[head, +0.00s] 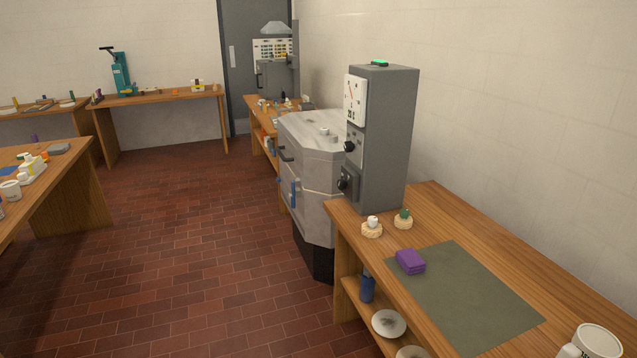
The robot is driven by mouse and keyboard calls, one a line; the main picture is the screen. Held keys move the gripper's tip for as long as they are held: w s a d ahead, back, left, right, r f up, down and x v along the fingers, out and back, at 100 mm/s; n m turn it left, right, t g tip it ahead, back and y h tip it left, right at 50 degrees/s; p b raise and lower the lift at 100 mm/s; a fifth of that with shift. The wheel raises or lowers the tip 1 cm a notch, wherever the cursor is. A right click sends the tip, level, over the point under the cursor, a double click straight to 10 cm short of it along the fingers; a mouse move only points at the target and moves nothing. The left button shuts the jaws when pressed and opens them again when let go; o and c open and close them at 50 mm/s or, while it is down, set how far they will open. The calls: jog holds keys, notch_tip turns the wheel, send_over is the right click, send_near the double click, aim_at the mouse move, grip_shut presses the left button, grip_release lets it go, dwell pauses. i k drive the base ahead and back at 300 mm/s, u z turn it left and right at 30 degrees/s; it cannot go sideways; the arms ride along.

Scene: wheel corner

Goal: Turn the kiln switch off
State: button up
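I see the front at a steep angle, so I cannot tell which way the switch points. A green lamp (380,63) on top of the box looks lit. My gripper is not in view.
The right bench (440,205) holds a green mat (465,293), a purple block (410,262), two small round stands and a white mug (594,343). The kiln juts into the aisle. The tiled floor (190,250) left of it is clear, up to a left bench (65,180).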

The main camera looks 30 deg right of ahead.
aim_at(341, 184)
jog(key=u, duration=0.65)
jog(key=i, duration=1.3)
jog(key=u, duration=0.2)
